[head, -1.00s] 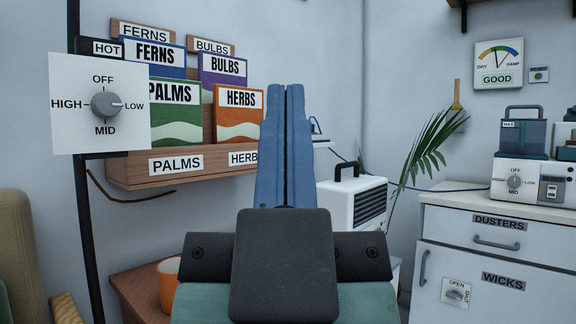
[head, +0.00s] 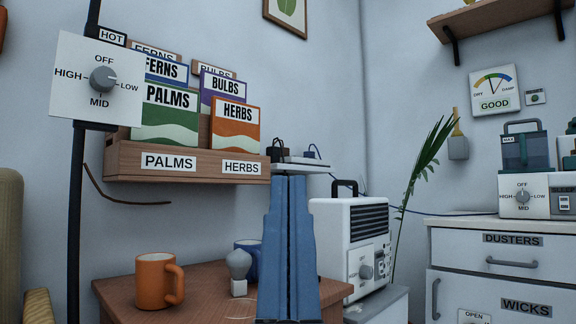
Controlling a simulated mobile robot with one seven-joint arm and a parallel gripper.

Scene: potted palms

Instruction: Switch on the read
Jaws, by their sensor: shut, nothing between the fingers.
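My gripper (head: 288,185) points upward in the lower middle of the head view, its two blue fingers together and nothing between them. No control that I can clearly read as "read" shows. A small wall plate (head: 536,97) with a round button sits right of a DRY–DAMP gauge (head: 493,90) reading GOOD; its label is too small to read. My gripper is well to the left of both in the picture and touches neither.
A wooden table (head: 205,305) holds an orange mug (head: 155,281), a grey bulb-shaped object (head: 239,270) and a blue mug (head: 250,246). A white heater-like unit (head: 340,225) stands right of my fingers. A drawer cabinet (head: 460,265) is at right, a seed-packet rack (head: 125,160) at left.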

